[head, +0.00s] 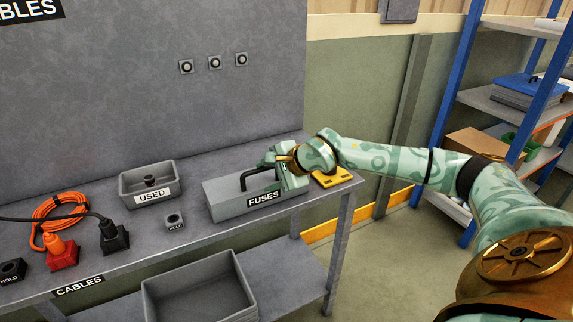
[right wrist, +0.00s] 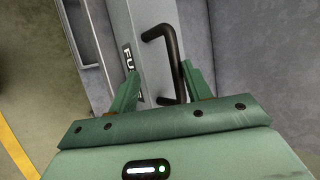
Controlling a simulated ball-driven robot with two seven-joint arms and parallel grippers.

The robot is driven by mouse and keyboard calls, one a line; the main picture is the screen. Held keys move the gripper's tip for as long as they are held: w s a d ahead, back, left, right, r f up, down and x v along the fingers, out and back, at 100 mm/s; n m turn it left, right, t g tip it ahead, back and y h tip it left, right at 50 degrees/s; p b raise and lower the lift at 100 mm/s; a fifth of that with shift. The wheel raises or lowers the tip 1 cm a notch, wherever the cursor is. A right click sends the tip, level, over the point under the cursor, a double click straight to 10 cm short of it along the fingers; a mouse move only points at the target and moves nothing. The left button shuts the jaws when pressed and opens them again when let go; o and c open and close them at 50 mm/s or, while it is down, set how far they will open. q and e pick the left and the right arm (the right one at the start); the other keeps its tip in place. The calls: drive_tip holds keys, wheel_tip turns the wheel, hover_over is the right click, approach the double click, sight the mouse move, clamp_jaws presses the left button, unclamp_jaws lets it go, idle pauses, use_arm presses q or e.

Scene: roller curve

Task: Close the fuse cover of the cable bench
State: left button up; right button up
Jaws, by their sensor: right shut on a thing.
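The grey fuse box (head: 225,208) with the label FUSES stands at the right end of the cable bench (head: 190,228). Its cover carries a black bar handle (head: 252,174). The cover looks flat across the box; I cannot tell whether it sits fully down. My right gripper (head: 272,161) is at the right part of the handle, shut on it. In the right wrist view the handle (right wrist: 160,32) runs between the two green fingers of the gripper (right wrist: 162,80), and the FUSES label is partly hidden by a finger. My left gripper is not in view.
An orange cable coil (head: 62,212) and red and black plugs lie further left. A yellow plate (head: 333,177) is at the bench's right end. An open grey crate (head: 165,292) sits below.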

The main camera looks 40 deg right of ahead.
drive_tip(key=p+v, duration=0.1)
drive_tip(key=v, duration=1.5)
drive_tip(key=shift+p, duration=0.3)
drive_tip(key=shift+a, duration=0.15)
